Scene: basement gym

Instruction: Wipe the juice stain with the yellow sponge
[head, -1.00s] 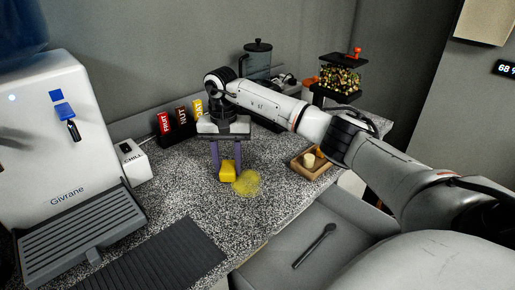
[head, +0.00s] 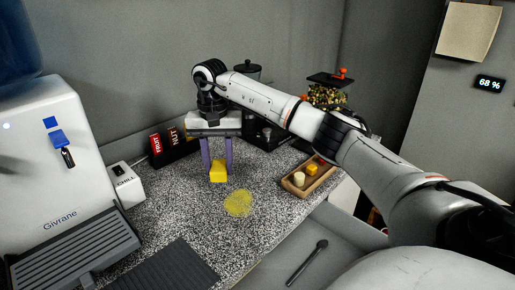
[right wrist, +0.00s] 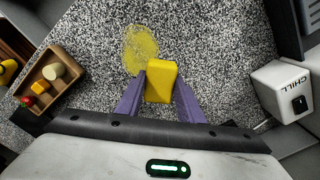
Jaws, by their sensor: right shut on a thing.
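The yellow sponge (head: 218,171) is between the purple fingers of my right gripper (head: 217,168), which is shut on it. It also shows in the right wrist view (right wrist: 161,82), with a finger on each side. The juice stain (head: 238,203) is a speckled yellow patch on the speckled grey counter. In the head view the sponge is behind and slightly left of the stain. In the right wrist view the stain (right wrist: 141,48) lies just beyond the sponge, up and left. I cannot tell whether the sponge touches the counter. My left gripper is not in view.
A white water dispenser (head: 52,185) with a drip tray stands at the left, by a small CHILL box (head: 126,185). Bar boxes (head: 165,147) stand behind my gripper. A black spoon (head: 307,262) lies on a lower grey surface.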

